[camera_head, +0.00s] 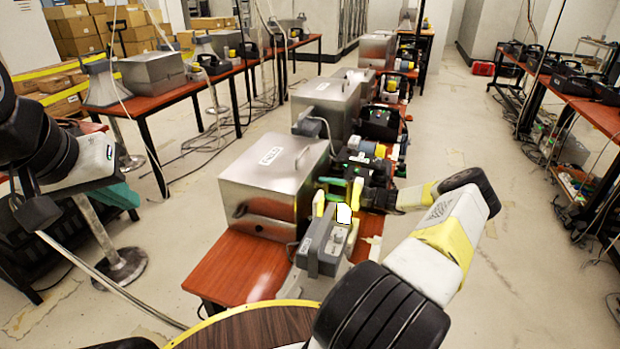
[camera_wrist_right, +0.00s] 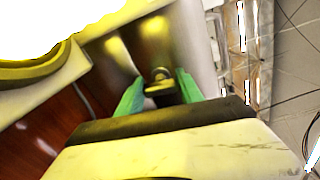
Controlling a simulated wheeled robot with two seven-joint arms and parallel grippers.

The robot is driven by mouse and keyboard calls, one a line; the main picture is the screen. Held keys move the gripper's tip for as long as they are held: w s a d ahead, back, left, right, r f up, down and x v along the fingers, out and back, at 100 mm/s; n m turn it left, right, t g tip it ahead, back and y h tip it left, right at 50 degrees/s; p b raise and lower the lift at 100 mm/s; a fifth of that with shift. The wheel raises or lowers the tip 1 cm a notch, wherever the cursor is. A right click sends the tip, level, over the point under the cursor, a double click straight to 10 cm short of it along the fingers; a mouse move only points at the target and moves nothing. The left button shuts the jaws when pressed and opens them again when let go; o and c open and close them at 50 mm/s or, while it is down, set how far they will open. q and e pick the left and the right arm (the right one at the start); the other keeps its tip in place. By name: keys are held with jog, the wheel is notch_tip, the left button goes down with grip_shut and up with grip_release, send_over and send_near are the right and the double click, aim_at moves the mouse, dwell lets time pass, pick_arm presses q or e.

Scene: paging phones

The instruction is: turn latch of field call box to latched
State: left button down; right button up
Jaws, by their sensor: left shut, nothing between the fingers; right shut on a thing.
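The field call box (camera_head: 270,185) is a silver metal box with a white label on its lid, on the near end of a red-brown table. My right gripper (camera_head: 343,185) is at its right side, its green fingers shut. In the right wrist view my right gripper (camera_wrist_right: 158,92) has a finger on each side of a small dark latch (camera_wrist_right: 160,76), which stands out from the shiny metal face. The latch's exact angle is hard to tell. My left gripper (camera_head: 121,196), with teal fingers, is shut and empty at the far left, well away from the box.
A grey device with a handle (camera_head: 320,250) stands in front of the box's right side. More silver boxes (camera_head: 325,105) and black phones (camera_head: 380,122) line the table behind. Another table (camera_head: 150,105) with equipment stands at the left.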

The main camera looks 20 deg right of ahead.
jog(key=shift+f+n, duration=0.1)
jog(key=shift+n, duration=0.6)
jog(key=o, duration=1.4)
jog(key=shift+d, duration=0.1)
jog(key=v, duration=0.7)
jog(key=shift+s+d, duration=0.2)
jog(key=shift+s, duration=0.1)
jog(key=shift+d, duration=0.15)
